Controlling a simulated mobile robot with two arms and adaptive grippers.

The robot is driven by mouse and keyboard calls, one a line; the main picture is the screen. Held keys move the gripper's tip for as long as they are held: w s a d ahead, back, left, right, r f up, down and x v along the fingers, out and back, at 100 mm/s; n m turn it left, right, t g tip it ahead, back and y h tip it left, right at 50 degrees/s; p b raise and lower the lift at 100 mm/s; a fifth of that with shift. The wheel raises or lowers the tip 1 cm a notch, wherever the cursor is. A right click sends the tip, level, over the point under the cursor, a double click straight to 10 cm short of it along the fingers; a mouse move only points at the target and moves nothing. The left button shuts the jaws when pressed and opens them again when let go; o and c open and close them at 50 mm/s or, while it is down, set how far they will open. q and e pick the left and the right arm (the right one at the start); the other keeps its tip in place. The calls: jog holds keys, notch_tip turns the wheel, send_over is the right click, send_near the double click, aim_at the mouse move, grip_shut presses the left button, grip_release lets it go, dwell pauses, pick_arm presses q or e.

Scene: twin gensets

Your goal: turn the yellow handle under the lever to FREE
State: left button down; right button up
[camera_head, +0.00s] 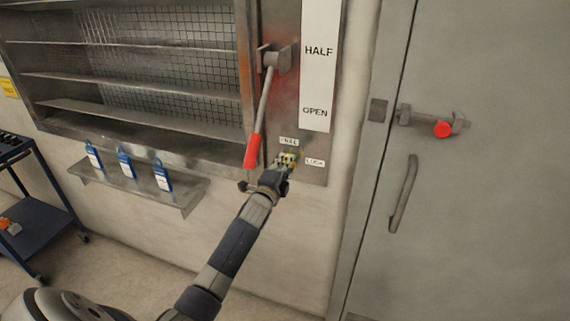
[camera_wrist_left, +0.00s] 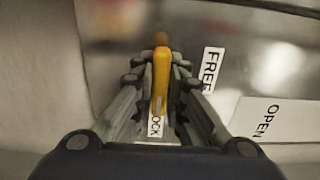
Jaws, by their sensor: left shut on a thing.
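The small yellow handle (camera_head: 293,156) sits on the grey panel below the lever (camera_head: 264,105), whose red grip hangs down and slightly left. My left gripper (camera_head: 284,166) is at the handle and covers part of it. In the left wrist view the yellow handle (camera_wrist_left: 161,72) stands between the two fingers, which are shut on it. Its near end lies over the LOCK label (camera_wrist_left: 156,127), partly hidden by the fingers. The FREE label (camera_wrist_left: 211,69) is to the right of the handle. In the head view the FREE label (camera_head: 289,142) is above the handle and LOCK (camera_head: 314,161) to its right.
A white strip (camera_head: 317,82) reads HALF and OPEN above. A grey door (camera_head: 480,200) with a latch is at right. A blue cart (camera_head: 45,225) stands far left.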

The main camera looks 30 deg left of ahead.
pick_arm(q)
jog(key=n, duration=0.4)
jog(key=shift+n+p, duration=0.3)
jog(key=shift+p, duration=0.05)
jog(key=n, duration=0.4)
jog(key=shift+n+p, duration=0.3)
jog(key=n, duration=0.4)
jog(key=shift+n+p, duration=0.3)
jog(key=shift+f+n, duration=0.1)
jog(key=shift+n, duration=1.9)
